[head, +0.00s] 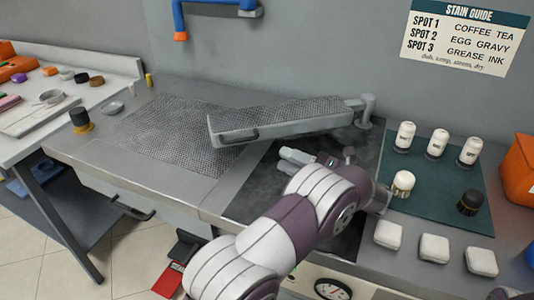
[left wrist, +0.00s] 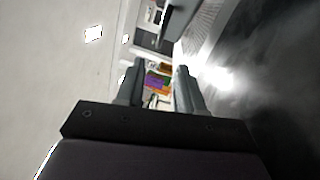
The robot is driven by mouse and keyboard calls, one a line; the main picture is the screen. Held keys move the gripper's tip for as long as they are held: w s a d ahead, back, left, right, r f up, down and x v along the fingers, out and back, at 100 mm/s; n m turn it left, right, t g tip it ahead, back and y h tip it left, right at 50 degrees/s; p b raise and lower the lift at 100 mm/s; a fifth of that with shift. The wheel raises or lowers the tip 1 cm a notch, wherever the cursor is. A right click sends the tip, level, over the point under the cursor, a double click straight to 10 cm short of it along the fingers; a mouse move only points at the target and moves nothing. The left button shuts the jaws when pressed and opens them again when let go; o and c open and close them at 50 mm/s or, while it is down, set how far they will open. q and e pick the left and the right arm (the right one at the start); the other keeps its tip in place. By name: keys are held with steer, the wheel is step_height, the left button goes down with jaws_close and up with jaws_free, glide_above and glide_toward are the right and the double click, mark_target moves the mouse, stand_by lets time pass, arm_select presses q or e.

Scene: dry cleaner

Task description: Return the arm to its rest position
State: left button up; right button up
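A long grey swing arm (head: 290,117) with a perforated top is joined to a short post (head: 367,110) at the back of the work table. It reaches left, and its free end, with a dark handle, lies over the right edge of the perforated board (head: 165,135). My left gripper (head: 290,156) is in front of the swing arm, apart from it, with its fingers pointing left. In the left wrist view its two fingers (left wrist: 155,85) stand apart with nothing gripped between them. My left arm hides part of the table. My right gripper is not in view.
Several white bottles (head: 437,143) and a dark-capped one (head: 470,202) stand on a green mat (head: 424,180) at right. White pads (head: 434,248) lie in front. An orange bin (head: 520,170) is at the right edge. A dark pot (head: 80,118) stands at the left corner.

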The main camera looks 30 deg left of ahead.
arm_select(q)
steer(key=shift+d+f, duration=0.1)
steer(key=shift+d, duration=0.65)
